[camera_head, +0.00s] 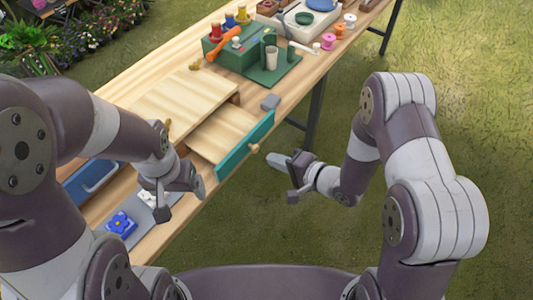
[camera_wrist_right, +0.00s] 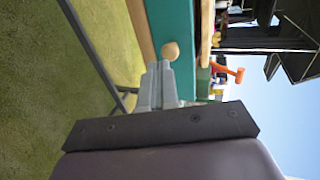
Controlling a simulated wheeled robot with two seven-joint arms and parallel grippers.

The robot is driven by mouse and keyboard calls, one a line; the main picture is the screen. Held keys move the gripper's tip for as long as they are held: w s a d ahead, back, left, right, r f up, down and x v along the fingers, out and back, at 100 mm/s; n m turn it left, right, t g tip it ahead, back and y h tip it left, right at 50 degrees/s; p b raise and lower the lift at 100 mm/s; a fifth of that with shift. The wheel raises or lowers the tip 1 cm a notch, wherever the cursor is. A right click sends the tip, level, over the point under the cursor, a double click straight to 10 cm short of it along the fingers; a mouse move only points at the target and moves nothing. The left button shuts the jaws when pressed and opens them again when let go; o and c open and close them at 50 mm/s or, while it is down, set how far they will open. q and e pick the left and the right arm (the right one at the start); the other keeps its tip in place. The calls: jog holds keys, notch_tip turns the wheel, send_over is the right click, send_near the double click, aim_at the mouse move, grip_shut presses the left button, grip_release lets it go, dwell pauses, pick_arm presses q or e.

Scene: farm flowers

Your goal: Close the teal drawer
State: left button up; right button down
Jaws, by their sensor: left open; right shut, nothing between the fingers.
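The teal drawer (camera_head: 242,147) is pulled out from the wooden box (camera_head: 185,92) on the table. Its teal front faces right and carries a round wooden knob (camera_head: 254,148). My right gripper (camera_head: 276,158) is shut and empty, just to the right of the knob in the head view. In the right wrist view, the gripper's fingertips (camera_wrist_right: 158,70) are close to the knob (camera_wrist_right: 170,50); I cannot tell if they touch. My left gripper (camera_head: 178,203) is open over the table's near left part, apart from the drawer.
A blue drawer (camera_head: 92,179) is at the left, partly hidden by my left arm. A blue flower block (camera_head: 121,223) lies on a grey mat. Spools and a green tray (camera_head: 274,74) stand further back. Grass is right of the table.

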aim_at(257, 150)
jog(key=shift+w+a+f, duration=0.1)
jog(key=shift+w+a, duration=1.05)
jog(key=shift+a, duration=0.25)
jog(key=shift+w+a, duration=0.25)
jog(key=shift+a, duration=0.05)
jog(key=w+a, duration=0.2)
jog(key=a, duration=0.1)
jog(key=w+a, duration=0.2)
jog(key=a, duration=0.1)
jog(key=w+a, duration=0.3)
jog(key=a, duration=0.1)
jog(key=shift+w+b, duration=0.1)
jog(key=shift+b, duration=0.3)
jog(key=shift+r, duration=0.2)
